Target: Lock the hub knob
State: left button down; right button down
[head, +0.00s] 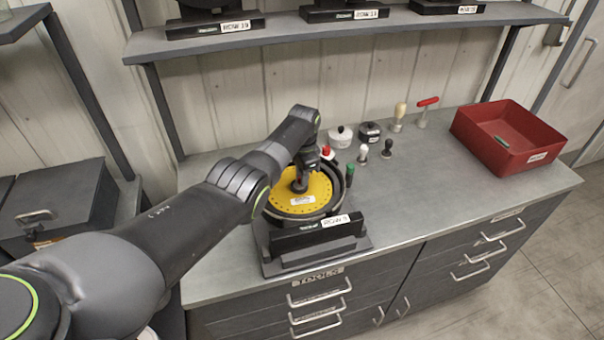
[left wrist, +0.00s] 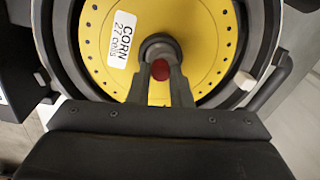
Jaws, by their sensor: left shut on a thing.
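The seed meter (head: 268,208) stands on the bench with a yellow seed disc (head: 315,193) in its round housing. The disc also shows in the left wrist view (left wrist: 205,35), with a white "CORN" label. The hub knob (left wrist: 160,45) is at the disc's centre, dark and round, with a red part showing between the fingers. My left gripper (left wrist: 160,88) is shut on the hub knob, coming down over the disc. In the head view my left gripper (head: 300,184) hides most of the knob. I cannot tell whether the knob is locked. My right gripper is not in view.
A red bin (head: 540,160) is at the right. The bench between is clear. A shelf (head: 360,33) overhangs the back.

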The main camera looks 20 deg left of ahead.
pick_arm(q)
jog(key=shift+w+r, duration=0.15)
jog(key=shift+r, duration=0.05)
jog(key=c, duration=1.3)
grip_release()
jog(key=shift+f, duration=0.1)
jog(key=shift+r, duration=0.45)
jog(key=r, duration=0.5)
jog(key=r+b, duration=0.1)
jog(key=r, duration=0.5)
jog(key=s+r+b, duration=0.1)
jog(key=r, duration=0.4)
jog(key=shift+d+r, duration=0.25)
jog(key=shift+d, duration=0.05)
